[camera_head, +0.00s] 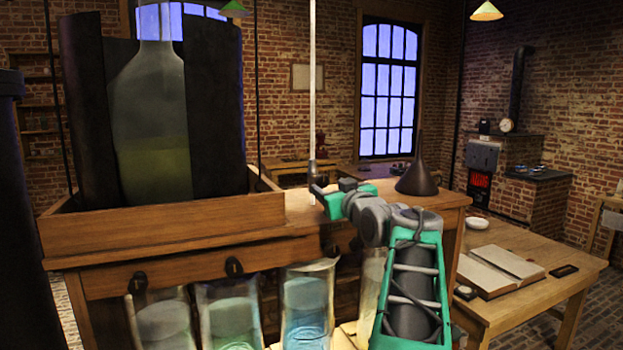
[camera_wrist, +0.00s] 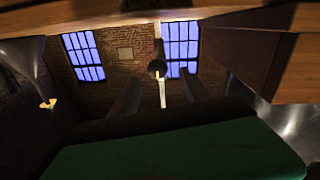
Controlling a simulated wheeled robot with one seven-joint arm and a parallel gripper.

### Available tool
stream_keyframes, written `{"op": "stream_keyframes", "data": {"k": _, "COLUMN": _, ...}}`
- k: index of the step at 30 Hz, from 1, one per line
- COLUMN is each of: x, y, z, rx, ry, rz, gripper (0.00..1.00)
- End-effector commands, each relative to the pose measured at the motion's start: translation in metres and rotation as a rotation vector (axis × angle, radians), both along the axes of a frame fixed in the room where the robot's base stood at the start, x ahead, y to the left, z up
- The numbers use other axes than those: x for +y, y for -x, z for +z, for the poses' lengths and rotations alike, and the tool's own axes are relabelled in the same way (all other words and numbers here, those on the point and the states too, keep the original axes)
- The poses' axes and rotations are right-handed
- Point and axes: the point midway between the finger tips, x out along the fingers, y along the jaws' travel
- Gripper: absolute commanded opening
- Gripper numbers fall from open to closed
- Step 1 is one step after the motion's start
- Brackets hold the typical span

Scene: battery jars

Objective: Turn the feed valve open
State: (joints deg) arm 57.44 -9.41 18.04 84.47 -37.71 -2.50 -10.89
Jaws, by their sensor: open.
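My gripper (camera_head: 328,193) is at this fitting, above the right part of the stand top. In the wrist view, its two dark fingers stand apart, with open space between them (camera_wrist: 160,98). A round dark knob (camera_wrist: 157,67) with a yellow mark shows between and beyond the fingertips, in line with a pale strip. I cannot tell whether a finger touches it. The valve's setting is unclear.
A large glass bottle (camera_head: 155,125) with yellowish liquid stands in a wooden tray (camera_head: 170,224) at left. Several glass jars (camera_head: 308,305) stand below dark round pieces on the stand's front. A dark funnel (camera_head: 418,178) is right of my gripper. A side table holds an open book (camera_head: 500,268).

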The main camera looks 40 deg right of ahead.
Motion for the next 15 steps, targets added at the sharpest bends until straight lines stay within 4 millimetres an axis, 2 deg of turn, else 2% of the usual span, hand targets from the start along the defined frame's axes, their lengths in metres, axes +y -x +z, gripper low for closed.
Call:
{"op": "stream_keyframes", "data": {"k": 4, "x": -0.009, "y": -0.010, "z": 0.003, "rx": 0.002, "ry": -0.002, "rz": -0.006, "gripper": 0.55}}
{"op": "stream_keyframes", "data": {"k": 12, "x": -0.032, "y": -0.053, "z": 0.003, "rx": 0.002, "ry": -0.003, "rz": -0.017, "gripper": 0.55}}
{"op": "stream_keyframes", "data": {"k": 15, "x": -0.035, "y": -0.063, "z": 0.002, "rx": 0.001, "ry": -0.001, "rz": -0.017, "gripper": 0.55}}
